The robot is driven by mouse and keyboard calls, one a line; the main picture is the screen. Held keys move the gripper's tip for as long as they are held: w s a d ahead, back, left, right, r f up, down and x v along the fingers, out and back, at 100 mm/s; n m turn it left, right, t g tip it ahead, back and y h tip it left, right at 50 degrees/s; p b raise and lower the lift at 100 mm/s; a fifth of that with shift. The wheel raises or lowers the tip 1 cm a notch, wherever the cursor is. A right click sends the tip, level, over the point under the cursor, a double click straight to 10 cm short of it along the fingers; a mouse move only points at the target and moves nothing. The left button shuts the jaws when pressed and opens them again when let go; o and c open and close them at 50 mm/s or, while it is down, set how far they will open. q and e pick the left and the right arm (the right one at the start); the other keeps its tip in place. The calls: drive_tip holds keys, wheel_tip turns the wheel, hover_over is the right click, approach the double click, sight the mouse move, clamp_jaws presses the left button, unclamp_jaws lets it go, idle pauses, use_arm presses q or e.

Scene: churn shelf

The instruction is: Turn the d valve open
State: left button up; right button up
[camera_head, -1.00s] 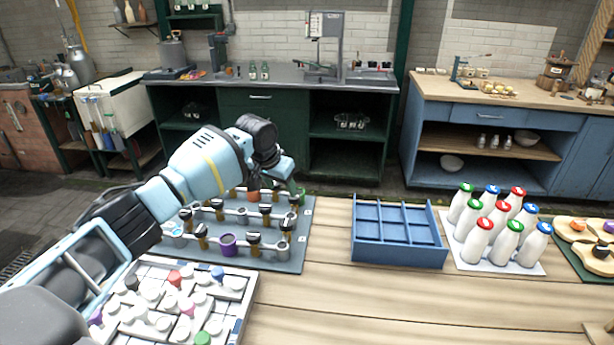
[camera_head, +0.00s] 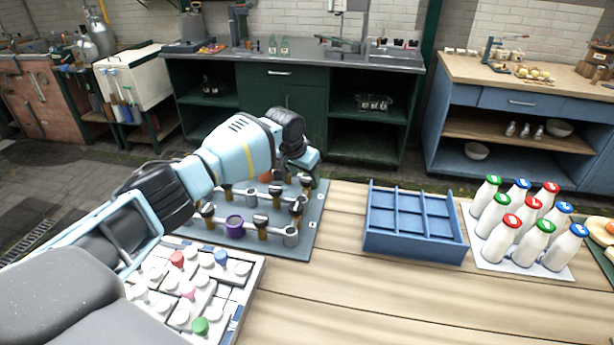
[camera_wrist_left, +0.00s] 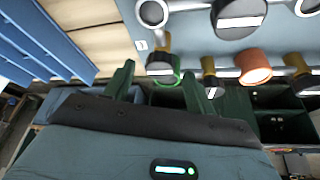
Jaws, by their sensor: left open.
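The grey-blue valve board (camera_head: 310,222) lies on the wooden bench, with rows of black-handled valves, grey pipes and coloured collars. My left gripper (camera_head: 316,180) is over the board's far right corner; its arm hides part of the back row. In the left wrist view the gripper (camera_wrist_left: 158,83) is open, its two dark green fingers either side of a black-handled valve with a green ring (camera_wrist_left: 164,79). I cannot tell whether the fingers touch it. I cannot read which valve carries the letter d. My right gripper is not in view.
An orange collar (camera_wrist_left: 254,66) and other valves sit close beside the fingers. A tray of coloured-cap parts (camera_head: 250,275) is in front of the board. A blue divided crate (camera_head: 415,247) and capped milk bottles (camera_head: 497,246) stand right. Bare bench lies between board and crate.

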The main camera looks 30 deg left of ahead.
use_arm(q)
drive_tip(key=shift+w+f, duration=0.25)
drive_tip(key=shift+f, duration=0.3)
drive_tip(key=c, duration=1)
